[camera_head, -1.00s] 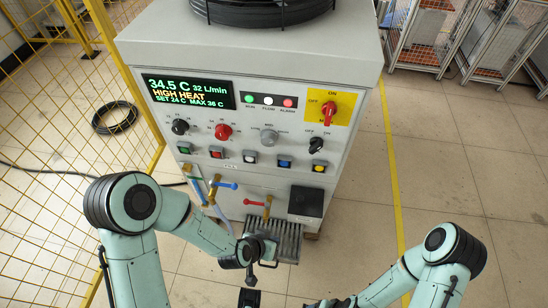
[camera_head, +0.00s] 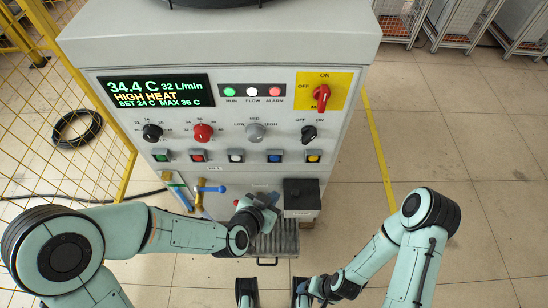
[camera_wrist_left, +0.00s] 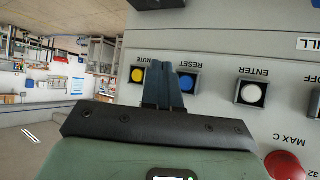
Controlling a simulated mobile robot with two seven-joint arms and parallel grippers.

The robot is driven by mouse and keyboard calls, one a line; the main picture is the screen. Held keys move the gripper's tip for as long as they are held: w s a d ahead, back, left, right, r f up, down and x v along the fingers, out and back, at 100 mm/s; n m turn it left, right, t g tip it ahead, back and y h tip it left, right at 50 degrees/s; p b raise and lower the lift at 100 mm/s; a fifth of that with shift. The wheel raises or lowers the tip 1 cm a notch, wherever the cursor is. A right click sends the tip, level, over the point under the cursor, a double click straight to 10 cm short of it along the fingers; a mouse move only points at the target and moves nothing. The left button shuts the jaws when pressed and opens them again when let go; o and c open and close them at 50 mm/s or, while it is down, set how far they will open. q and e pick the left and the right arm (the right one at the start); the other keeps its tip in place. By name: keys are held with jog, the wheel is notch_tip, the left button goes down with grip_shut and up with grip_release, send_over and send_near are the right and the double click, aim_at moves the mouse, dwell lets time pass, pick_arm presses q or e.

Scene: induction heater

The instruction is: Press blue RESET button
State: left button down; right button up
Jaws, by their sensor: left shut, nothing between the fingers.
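The blue RESET button (camera_head: 275,156) is in the lower button row of the heater's front panel, between a white and a yellow button. In the left wrist view the blue button (camera_wrist_left: 187,83) shows beside my shut fingers, its label upside down. My left gripper (camera_head: 268,198) is shut and empty, below the button row in the head view. In the wrist view its fingertips (camera_wrist_left: 165,68) appear between the yellow and blue buttons, partly covering the blue one's edge. Contact cannot be told. My right gripper (camera_head: 273,292) is open and empty at the bottom of the head view.
The white ENTER button (camera_head: 236,156) and the yellow MUTE button (camera_head: 313,156) flank the blue one. Knobs and a red rotary switch (camera_head: 321,97) sit above. A blue-handled valve (camera_head: 210,189) and a black box (camera_head: 301,194) are below. Yellow fencing (camera_head: 90,150) stands left.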

aim_at(275, 157)
pick_arm(q)
jog(key=w+p, duration=0.1)
jog(key=w, duration=0.7)
jog(key=shift+w, duration=0.4)
dwell(1.7)
jog(key=shift+w, duration=0.45)
jog(key=shift+w, duration=0.5)
dwell(0.7)
jog(key=shift+s, duration=0.9)
